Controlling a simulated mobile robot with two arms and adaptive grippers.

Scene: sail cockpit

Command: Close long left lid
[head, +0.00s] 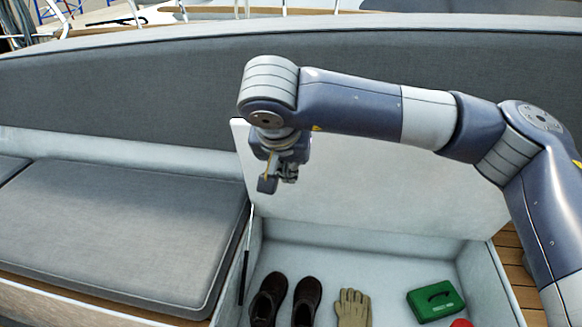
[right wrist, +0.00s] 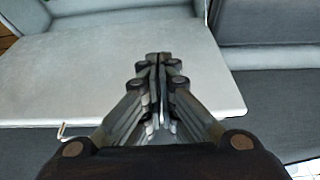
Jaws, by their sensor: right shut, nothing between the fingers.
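The white lid (head: 400,190) of the long bench locker stands raised, leaning back toward the grey backrest. My right gripper (head: 268,184) is shut and empty, in front of the lid's left part in the head view. In the right wrist view the shut fingers (right wrist: 160,62) point across the pale lid face (right wrist: 110,75). I cannot tell whether they touch it. The open locker (head: 350,252) lies below, with its inside showing. A dark strut (head: 245,262) stands at its left side. My left gripper is not in view.
In the locker lie dark shoes (head: 306,298), a pair of beige gloves (head: 353,307), a green case (head: 435,300) and a red item (head: 461,323). A grey seat cushion (head: 130,225) lies to the left. The grey backrest (head: 130,95) runs behind.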

